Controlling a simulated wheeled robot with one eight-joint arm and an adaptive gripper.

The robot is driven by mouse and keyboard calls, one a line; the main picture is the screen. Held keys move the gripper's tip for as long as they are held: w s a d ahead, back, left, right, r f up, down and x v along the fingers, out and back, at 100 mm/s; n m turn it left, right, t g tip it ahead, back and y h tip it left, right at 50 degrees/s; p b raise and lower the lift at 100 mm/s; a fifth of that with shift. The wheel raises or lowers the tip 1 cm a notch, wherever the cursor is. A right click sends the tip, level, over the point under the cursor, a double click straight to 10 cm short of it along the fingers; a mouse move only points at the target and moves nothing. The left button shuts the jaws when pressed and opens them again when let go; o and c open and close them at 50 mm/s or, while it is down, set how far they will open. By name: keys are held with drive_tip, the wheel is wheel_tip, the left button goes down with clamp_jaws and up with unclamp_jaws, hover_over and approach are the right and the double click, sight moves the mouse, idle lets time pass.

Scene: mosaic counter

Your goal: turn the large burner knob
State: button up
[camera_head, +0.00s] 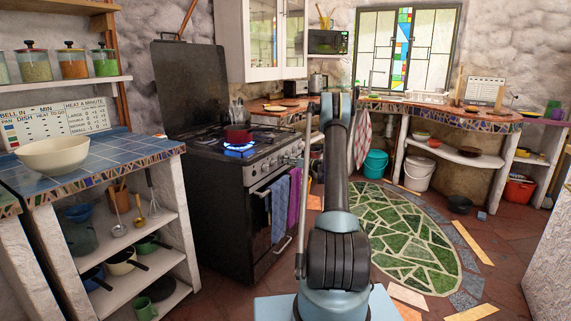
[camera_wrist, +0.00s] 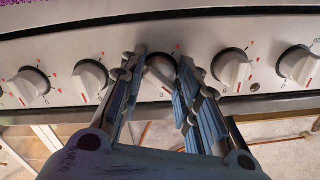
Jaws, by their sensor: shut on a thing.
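My gripper (camera_wrist: 161,66) is shut on a stove knob (camera_wrist: 160,72) in the wrist view, with one blue-padded finger on each side of it. In the head view the front panel of the black stove (camera_head: 262,165) shows several knobs (camera_head: 291,156), partly behind my arm. I cannot read from the panel which burner the held knob serves.
Other knobs stand close by on the left (camera_wrist: 90,76) and right (camera_wrist: 231,68). A red pot (camera_head: 238,134) stands over a blue flame (camera_head: 240,150). Blue and purple towels (camera_head: 280,205) hang on the oven rail. A chart (camera_head: 60,122) stands on the tiled counter.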

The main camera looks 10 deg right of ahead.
drive_tip(key=shift+m, duration=4.2)
drive_tip(key=o, duration=1.1)
drive_tip(key=shift+c, duration=0.2)
drive_tip(key=v, duration=1.2)
